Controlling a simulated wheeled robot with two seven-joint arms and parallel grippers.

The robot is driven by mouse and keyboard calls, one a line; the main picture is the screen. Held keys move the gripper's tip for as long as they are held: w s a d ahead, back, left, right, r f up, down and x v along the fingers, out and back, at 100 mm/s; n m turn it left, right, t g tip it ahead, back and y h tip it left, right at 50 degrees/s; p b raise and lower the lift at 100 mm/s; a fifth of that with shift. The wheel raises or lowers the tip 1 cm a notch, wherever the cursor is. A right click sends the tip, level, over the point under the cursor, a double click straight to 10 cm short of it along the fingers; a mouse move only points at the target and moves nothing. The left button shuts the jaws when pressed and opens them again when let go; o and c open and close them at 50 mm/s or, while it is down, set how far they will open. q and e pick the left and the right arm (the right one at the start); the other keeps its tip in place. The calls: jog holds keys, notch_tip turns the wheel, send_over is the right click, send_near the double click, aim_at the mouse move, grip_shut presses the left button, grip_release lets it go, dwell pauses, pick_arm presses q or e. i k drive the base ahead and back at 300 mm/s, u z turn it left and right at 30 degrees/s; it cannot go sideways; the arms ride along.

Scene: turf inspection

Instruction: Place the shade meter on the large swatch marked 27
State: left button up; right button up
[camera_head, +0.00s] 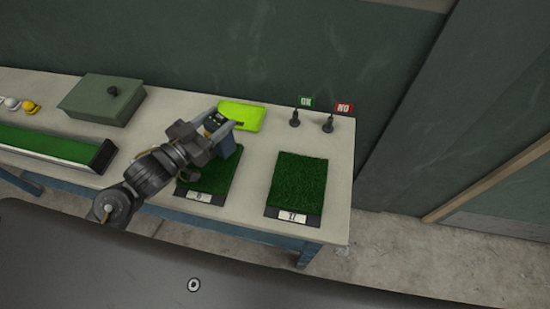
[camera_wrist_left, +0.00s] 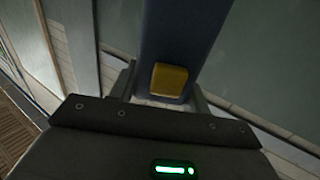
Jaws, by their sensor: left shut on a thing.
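My left gripper (camera_head: 225,135) is shut on the shade meter (camera_head: 229,148), a blue-grey block, above the back part of the left swatch (camera_head: 207,181). In the left wrist view the meter (camera_wrist_left: 180,35) stands between the two fingers and shows a yellow patch on its face. The right swatch (camera_head: 298,180) is a dark green turf square with a white label that seems to read 27; it lies bare on the table. The left swatch's label is too small to read surely. The meter and arm hide part of that swatch. My right gripper is out of view.
A lime-yellow folder or cloth (camera_head: 243,115) lies behind the gripper. A green OK flag (camera_head: 305,103) and a red NO flag (camera_head: 343,108) stand at the back right of the table (camera_head: 258,150). A green box (camera_head: 103,100) and a long turf tray (camera_head: 52,143) are left.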

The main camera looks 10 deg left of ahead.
aim_at(300, 179)
jog(key=u, duration=1.35)
jog(key=k, duration=1.8)
jog(key=z, duration=1.45)
jog(key=i, duration=1.05)
jog(key=u, duration=0.05)
